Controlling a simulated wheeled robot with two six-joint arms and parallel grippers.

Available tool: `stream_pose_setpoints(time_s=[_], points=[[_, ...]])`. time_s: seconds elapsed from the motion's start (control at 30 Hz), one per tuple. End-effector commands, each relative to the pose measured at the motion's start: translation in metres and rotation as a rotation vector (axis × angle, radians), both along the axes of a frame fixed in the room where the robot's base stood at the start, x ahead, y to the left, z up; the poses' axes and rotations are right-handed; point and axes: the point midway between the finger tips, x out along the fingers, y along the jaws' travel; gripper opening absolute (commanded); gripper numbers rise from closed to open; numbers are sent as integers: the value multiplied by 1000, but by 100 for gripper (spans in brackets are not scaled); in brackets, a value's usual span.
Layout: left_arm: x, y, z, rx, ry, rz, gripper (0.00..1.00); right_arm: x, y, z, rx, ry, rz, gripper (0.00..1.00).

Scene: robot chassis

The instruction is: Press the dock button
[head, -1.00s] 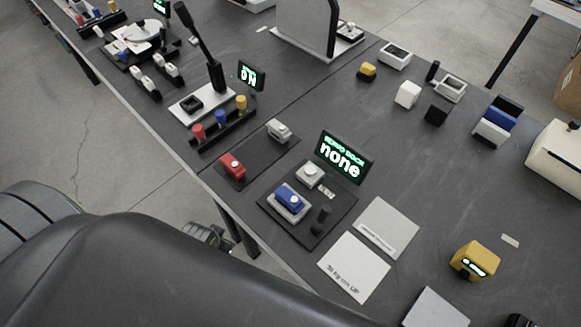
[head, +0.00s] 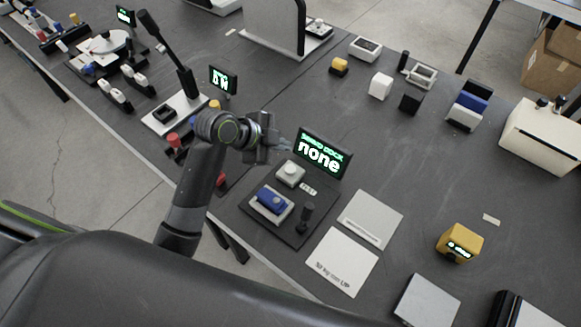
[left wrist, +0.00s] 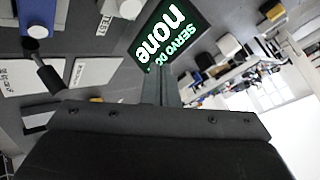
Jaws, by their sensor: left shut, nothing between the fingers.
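The dock is a dark pad (head: 260,221) with a screen (head: 323,153) at its back reading "SERVO DOCK none". The screen also shows upside down in the left wrist view (left wrist: 170,32). A pale grey block with a round button (head: 290,173) stands in front of the screen; it shows partly at the top of the left wrist view (left wrist: 128,8). A blue device (head: 271,200) sits in a white cradle on the pad, beside a black upright knob (head: 305,214). My left gripper (head: 285,147) is shut and empty, above and just behind the button block, left of the screen.
Two pale plates (head: 341,262) lie right of the dock. A yellow box (head: 459,243) stands farther right. A tall black lever (head: 168,55) on a white base rises behind my left arm. The table between screen and yellow box is largely clear.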

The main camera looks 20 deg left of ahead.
Motion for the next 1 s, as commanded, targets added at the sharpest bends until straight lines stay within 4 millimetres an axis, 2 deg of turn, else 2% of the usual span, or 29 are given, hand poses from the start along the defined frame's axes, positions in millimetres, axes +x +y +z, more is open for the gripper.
stream_pose_setpoints(time_s=[0.13,0.57,0.77,1.0], points=[[11,-7,9,8,-42,-62,0,0,-1,0,-1,0,0,36],[11,-7,9,10,-46,-69,0,0,-2,-1,-3,-1,1,36],[11,-7,-2,9,-46,-68,0,0,-2,-11,-3,-1,1,36],[11,-7,-29,9,-46,-68,0,0,-2,-37,-3,0,1,36]])
